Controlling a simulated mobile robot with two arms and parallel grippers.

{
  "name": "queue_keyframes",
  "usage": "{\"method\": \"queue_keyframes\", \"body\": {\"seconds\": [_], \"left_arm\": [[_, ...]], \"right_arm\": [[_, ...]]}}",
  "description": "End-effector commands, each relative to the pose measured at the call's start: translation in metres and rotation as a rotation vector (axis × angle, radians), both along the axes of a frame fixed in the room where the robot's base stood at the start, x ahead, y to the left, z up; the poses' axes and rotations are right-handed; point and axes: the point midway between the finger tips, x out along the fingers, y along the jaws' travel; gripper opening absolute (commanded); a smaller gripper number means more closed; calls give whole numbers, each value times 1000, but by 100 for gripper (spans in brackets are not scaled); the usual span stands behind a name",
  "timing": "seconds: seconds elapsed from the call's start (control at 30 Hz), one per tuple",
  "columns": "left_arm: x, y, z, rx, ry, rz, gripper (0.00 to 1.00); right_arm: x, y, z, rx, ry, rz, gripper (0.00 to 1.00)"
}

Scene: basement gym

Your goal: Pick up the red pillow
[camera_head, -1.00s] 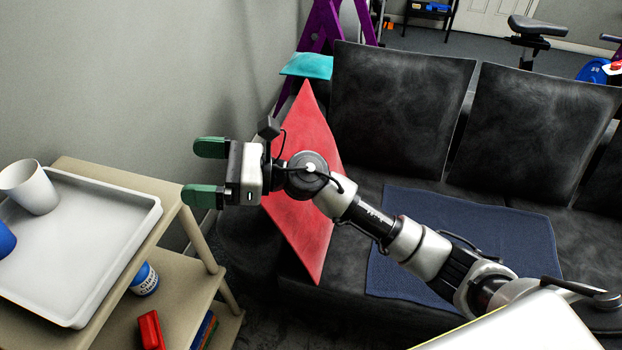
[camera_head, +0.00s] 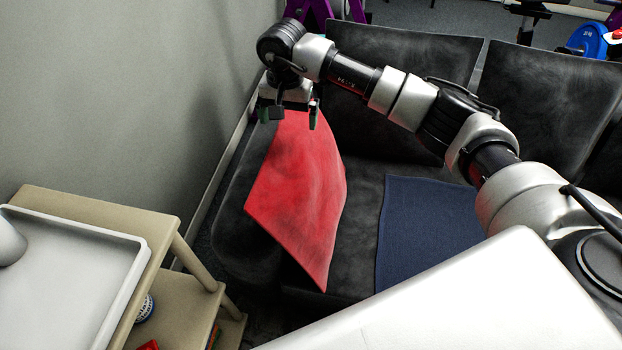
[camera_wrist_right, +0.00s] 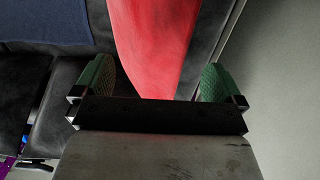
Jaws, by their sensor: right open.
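The red pillow (camera_head: 300,190) leans on the left end of the black sofa, against its armrest. My right gripper (camera_head: 292,114) is at the pillow's upper end in the head view, pointing down, with its green fingers apart. In the right wrist view the pillow (camera_wrist_right: 155,45) lies between and beyond the two open fingers (camera_wrist_right: 155,85). I cannot tell whether the fingers touch it. The pillow's top corner is hidden behind my gripper in the head view. My left gripper is not in view.
A dark blue cloth (camera_head: 430,230) lies on the sofa seat (camera_head: 355,225) right of the pillow. A beige shelf cart (camera_head: 165,215) with a white tray (camera_head: 95,240) stands at the left. The grey wall (camera_head: 110,90) is close behind the armrest.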

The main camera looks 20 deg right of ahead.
Motion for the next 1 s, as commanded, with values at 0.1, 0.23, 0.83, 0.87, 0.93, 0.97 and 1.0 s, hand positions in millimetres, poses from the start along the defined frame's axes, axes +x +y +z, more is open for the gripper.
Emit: {"method": "queue_keyframes", "body": {"seconds": [0.1, 0.23, 0.83, 0.87, 0.93, 0.97, 1.0], "left_arm": [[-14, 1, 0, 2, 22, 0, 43], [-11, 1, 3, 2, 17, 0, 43], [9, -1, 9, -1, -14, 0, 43], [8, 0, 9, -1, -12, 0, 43], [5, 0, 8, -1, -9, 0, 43], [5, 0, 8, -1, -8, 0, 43], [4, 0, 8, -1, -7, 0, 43]], "right_arm": [[0, 1, -10, 3, 1, 0, 100], [2, -1, -20, 3, 2, -1, 100], [7, -6, -63, 4, -1, 0, 95], [7, -6, -63, 4, -1, 0, 91], [7, -6, -63, 4, -1, 0, 80], [7, -6, -63, 4, -1, 0, 76], [7, -6, -63, 4, -1, 0, 69]]}}
